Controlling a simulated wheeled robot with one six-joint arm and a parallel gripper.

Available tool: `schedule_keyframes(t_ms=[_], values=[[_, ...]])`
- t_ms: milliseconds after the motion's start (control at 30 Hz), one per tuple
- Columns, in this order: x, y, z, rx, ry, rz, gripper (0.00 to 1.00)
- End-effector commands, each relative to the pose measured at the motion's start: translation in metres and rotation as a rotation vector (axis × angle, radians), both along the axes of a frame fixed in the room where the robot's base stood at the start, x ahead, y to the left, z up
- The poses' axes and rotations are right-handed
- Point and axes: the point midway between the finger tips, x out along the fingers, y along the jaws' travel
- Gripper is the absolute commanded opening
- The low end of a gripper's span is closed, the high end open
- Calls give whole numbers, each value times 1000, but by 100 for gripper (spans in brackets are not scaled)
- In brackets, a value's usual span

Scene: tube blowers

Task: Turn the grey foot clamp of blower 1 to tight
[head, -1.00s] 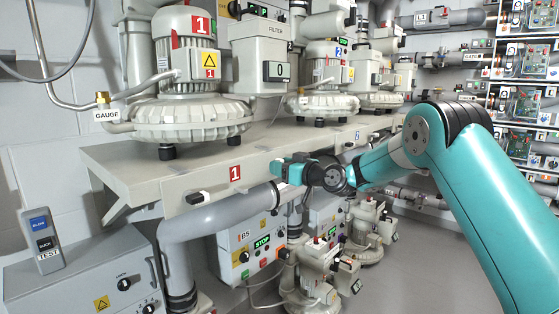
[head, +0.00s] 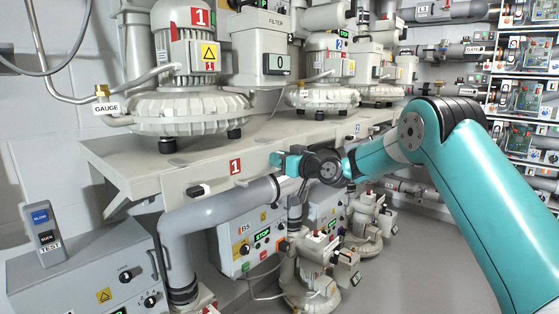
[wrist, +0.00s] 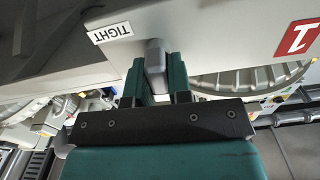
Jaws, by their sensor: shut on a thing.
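Blower 1 (head: 190,105) stands on the grey bench with its yellow warning sign facing me. Its grey foot clamp (wrist: 154,57) shows in the wrist view as a small rounded grey lever on the bench's front face. My gripper (wrist: 155,68) is shut on this lever, one teal finger on each side. A TIGHT label (wrist: 112,31) lies just to the left of the lever in that view. In the head view my gripper (head: 279,160) is at the bench front, right of the red 1 plate (head: 235,166), and the clamp is hidden there.
A black-ended lever (head: 197,190) sticks out of the bench front left of the plate. A thick grey pipe (head: 220,207) and the control box B5 (head: 245,240) are below my gripper. The floor (head: 415,260) at the right is clear.

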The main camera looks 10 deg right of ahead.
Motion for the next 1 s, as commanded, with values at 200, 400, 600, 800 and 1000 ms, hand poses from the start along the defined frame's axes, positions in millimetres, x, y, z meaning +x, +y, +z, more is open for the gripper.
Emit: schedule_keyframes(t_ms=[200,400,600,800,1000], values=[[1,-1,-2,102,70,1,0],[2,-3,-2,250,169,0,0],[3,-5,-2,407,276,0,0],[4,-6,-3,565,382,0,0],[5,-8,-4,723,489,0,0]])
